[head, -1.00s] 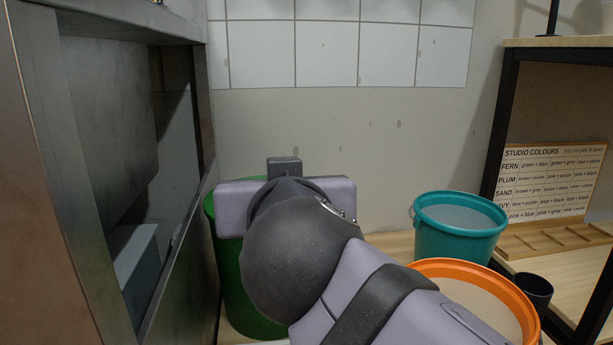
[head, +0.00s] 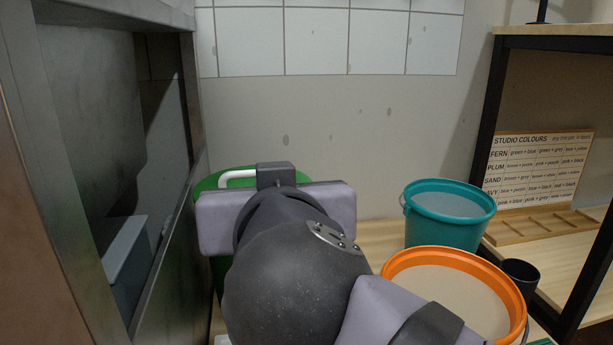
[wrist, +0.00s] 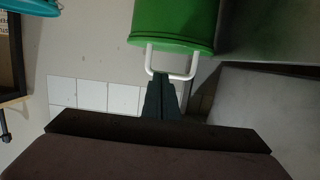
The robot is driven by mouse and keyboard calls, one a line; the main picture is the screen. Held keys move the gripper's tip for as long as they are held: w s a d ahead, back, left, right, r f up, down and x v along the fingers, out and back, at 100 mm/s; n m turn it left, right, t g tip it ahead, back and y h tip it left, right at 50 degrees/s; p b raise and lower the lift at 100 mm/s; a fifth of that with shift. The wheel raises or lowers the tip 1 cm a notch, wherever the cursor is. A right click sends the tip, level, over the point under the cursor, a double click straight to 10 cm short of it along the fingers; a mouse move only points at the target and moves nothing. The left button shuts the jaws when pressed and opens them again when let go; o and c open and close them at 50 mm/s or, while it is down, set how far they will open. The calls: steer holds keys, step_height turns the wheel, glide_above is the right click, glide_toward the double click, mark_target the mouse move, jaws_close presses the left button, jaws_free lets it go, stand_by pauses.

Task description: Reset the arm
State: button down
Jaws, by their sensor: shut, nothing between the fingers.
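My arm fills the lower middle of the head view, and its grey wrist block hides my fingers there. In the wrist view my gripper (wrist: 160,80) shows as two dark fingers close together, shut and empty. Their tips appear beside the white handle (wrist: 172,72) of a green bucket (wrist: 175,22); I cannot tell whether they touch it. In the head view the green bucket (head: 208,184) stands behind my wrist, its white handle (head: 238,174) partly showing and most of its body hidden.
A teal bucket (head: 448,232) and an orange bucket (head: 400,284) stand right of my arm. A metal cabinet (head: 172,262) stands close on the left.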

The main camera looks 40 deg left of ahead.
steer(key=shift+r+p+v, duration=0.15)
steer(key=shift+p+v, duration=0.05)
steer(key=shift+v, duration=0.85)
steer(key=shift+r+p+v, duration=0.15)
steer(key=shift+v, duration=0.9)
steer(key=shift+w+a, duration=0.1)
